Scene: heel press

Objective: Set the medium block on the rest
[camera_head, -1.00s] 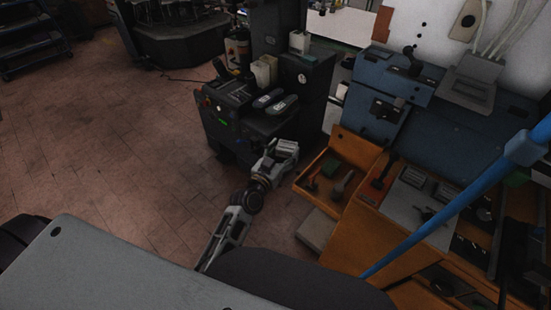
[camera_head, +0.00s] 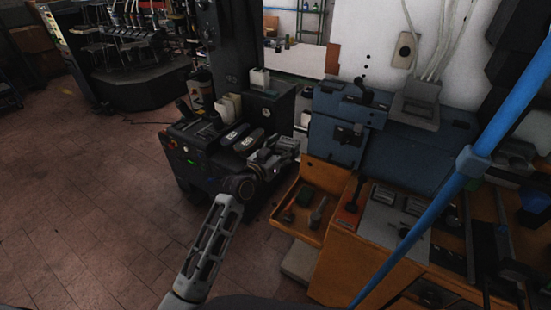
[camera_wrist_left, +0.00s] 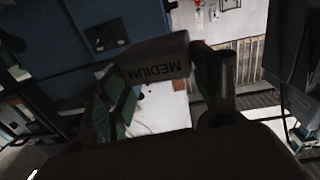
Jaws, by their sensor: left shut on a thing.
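The medium block (camera_wrist_left: 152,62) is a grey piece with "MEDIUM" printed on it, reading upside down in the left wrist view. My left gripper (camera_wrist_left: 168,72) is shut on it, with a finger at each side. In the head view, my left gripper (camera_head: 277,152) is beside the front right of the black press machine (camera_head: 205,165); the block is hard to make out there. Two dark, sole-shaped pads with light labels (camera_head: 241,136) lie on top of the machine, left of the gripper. I cannot tell which part is the rest. My right gripper is not in view.
An open wooden drawer (camera_head: 305,228) holding tools is just right of and below my left gripper. A blue machine (camera_head: 390,150) stands behind a wooden bench (camera_head: 350,262) at right. A blue bar (camera_head: 440,200) crosses the right foreground. Floor at left is clear.

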